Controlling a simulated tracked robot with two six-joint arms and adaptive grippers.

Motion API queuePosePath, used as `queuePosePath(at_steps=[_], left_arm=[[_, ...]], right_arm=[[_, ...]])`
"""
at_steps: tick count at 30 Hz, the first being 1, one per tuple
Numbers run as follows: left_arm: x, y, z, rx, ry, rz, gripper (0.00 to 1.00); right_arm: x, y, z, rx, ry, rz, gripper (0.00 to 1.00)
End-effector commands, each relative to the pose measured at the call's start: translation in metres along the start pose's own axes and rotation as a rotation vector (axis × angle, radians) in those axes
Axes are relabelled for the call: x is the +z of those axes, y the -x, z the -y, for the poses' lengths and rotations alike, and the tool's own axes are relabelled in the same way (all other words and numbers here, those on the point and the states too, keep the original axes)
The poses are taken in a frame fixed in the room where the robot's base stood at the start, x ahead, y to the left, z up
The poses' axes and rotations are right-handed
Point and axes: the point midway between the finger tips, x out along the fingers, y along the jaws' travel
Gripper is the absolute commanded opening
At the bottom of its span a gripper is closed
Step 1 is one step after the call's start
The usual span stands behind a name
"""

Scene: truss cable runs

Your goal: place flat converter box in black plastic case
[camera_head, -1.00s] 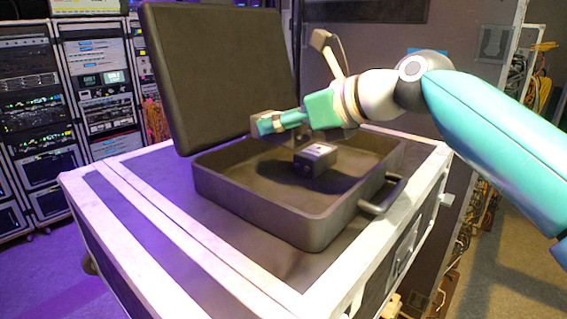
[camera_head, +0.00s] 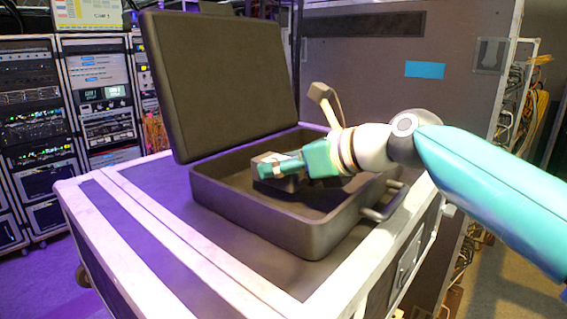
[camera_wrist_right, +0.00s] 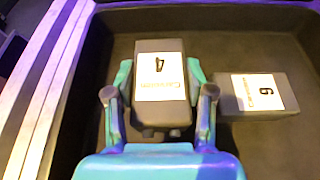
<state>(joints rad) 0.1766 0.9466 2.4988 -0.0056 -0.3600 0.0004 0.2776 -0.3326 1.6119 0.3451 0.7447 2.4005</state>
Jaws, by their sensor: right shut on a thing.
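My right gripper (camera_head: 278,166) is shut on a grey box, taken as the flat converter box (camera_wrist_right: 160,112). The box has a white label marked 4 and lies between both fingers in the right wrist view. In the head view the gripper is low inside the open black plastic case (camera_head: 228,212), towards its left part. The box's dark side (camera_head: 274,186) shows below the fingers. I cannot tell whether its underside touches the case floor. My left gripper is not in view.
A second dark box (camera_wrist_right: 257,97) with a white label lies in the case, right of the held box in the wrist view; my arm seems to hide it in the head view. The case lid (camera_head: 225,80) stands open. The case rests on a flight case (camera_head: 150,215).

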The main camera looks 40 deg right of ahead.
Motion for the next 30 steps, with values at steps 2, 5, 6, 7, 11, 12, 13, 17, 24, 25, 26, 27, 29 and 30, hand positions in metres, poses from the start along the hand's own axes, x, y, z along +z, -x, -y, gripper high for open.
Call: queuePosePath(at_steps=[2,5,6,7,11,12,13,17,24,25,26,27,29,30], left_arm=[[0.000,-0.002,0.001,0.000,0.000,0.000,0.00],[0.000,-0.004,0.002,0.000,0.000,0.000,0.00],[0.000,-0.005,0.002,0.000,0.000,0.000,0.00],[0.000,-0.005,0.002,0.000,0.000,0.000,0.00],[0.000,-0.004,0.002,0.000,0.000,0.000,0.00],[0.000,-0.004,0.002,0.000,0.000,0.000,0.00],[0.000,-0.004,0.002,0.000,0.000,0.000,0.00],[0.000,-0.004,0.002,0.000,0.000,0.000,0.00],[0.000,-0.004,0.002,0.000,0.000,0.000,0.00],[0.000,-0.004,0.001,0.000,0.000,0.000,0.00],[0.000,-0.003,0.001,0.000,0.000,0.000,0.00],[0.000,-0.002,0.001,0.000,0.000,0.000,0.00],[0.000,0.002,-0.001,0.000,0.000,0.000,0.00],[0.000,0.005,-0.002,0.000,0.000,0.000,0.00]], right_arm=[[-0.003,-0.001,0.000,-0.001,-0.001,0.002,0.00],[-0.005,-0.002,0.000,-0.001,-0.001,0.002,0.00],[-0.006,-0.003,0.000,0.000,-0.001,0.002,0.00],[-0.007,-0.003,0.000,0.000,-0.001,0.002,0.00],[-0.007,-0.003,0.000,0.001,0.000,0.000,0.55],[-0.007,-0.003,0.000,0.001,0.000,0.000,0.62],[-0.007,-0.003,0.000,0.001,0.000,0.000,0.67],[-0.007,-0.003,0.000,0.001,0.000,0.000,0.79],[-0.006,-0.003,-0.001,0.001,0.000,0.000,0.79],[-0.006,-0.003,-0.001,0.001,0.000,0.000,0.79],[-0.005,-0.003,-0.001,0.001,0.001,0.001,0.79],[-0.003,-0.002,-0.001,0.001,0.001,0.001,0.79],[0.003,0.000,-0.001,0.001,0.002,0.002,0.79],[0.007,0.002,-0.001,0.001,0.002,0.002,0.79]])
